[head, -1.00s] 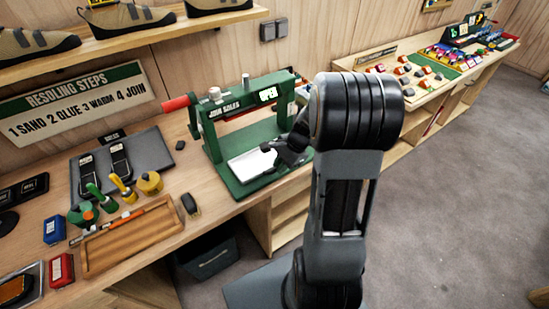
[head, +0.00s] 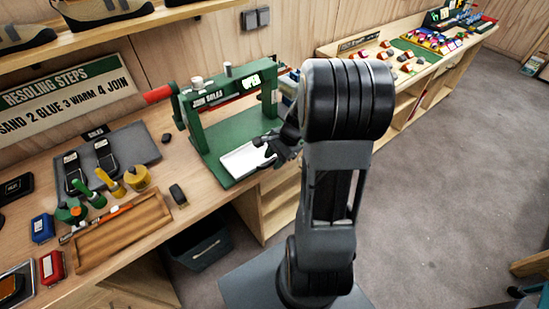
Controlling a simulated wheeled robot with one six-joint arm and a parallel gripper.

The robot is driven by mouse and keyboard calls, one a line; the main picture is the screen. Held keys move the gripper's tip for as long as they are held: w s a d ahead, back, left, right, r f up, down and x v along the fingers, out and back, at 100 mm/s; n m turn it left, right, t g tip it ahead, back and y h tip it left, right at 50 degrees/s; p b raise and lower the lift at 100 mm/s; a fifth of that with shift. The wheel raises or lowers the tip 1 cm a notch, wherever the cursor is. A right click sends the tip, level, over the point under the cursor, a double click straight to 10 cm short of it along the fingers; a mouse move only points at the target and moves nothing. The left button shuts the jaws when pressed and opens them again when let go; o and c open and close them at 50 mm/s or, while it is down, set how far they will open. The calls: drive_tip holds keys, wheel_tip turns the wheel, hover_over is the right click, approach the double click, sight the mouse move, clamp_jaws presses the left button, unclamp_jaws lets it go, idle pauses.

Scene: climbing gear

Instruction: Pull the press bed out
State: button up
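The green press (head: 228,136) stands on the bench with a red-handled lever at its left and a panel reading "OPEN". Its white press bed (head: 242,159) lies low on the green base, towards the base's front edge. My dark gripper (head: 265,149) is at the bed's right front part, touching it or very close. The fingers are small and dark, and part of the bed and any handle are hidden behind them. I cannot tell whether the fingers are shut on the bed.
A wooden tray (head: 120,230), glue pots and brushes (head: 105,185), and a small dark object (head: 178,194) lie left of the press. The carpet (head: 430,200) at right is clear.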

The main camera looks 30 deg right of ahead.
drive_tip(key=v, duration=1.4)
drive_tip(key=shift+a+f, duration=0.1)
